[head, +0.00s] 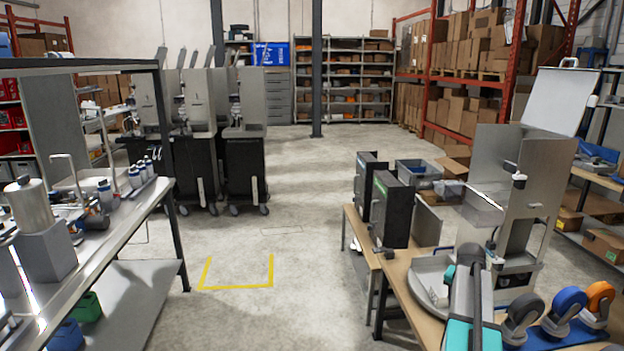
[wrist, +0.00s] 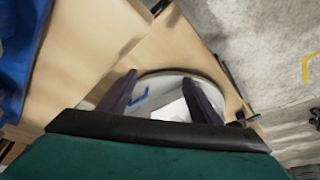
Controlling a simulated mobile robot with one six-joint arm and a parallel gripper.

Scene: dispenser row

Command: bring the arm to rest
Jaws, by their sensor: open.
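My arm (head: 468,300), grey and teal, reaches over the right-hand wooden table in the head view. In the wrist view my gripper (wrist: 158,80) has its two dark fingers spread apart, with nothing held between them. Below the fingers is a round grey tray (wrist: 208,86) on the table, with a white piece and a blue bent piece showing inside its outline. The tray (head: 428,272) also shows in the head view, partly covered by my arm. The gripper's fingers are not clear in the head view.
A tall metal dispenser (head: 525,175) stands behind my arm. Dark boxes (head: 393,208) stand on the table's left end. A workbench (head: 130,225) is at left. The floor between, with yellow marks (head: 237,287), is clear.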

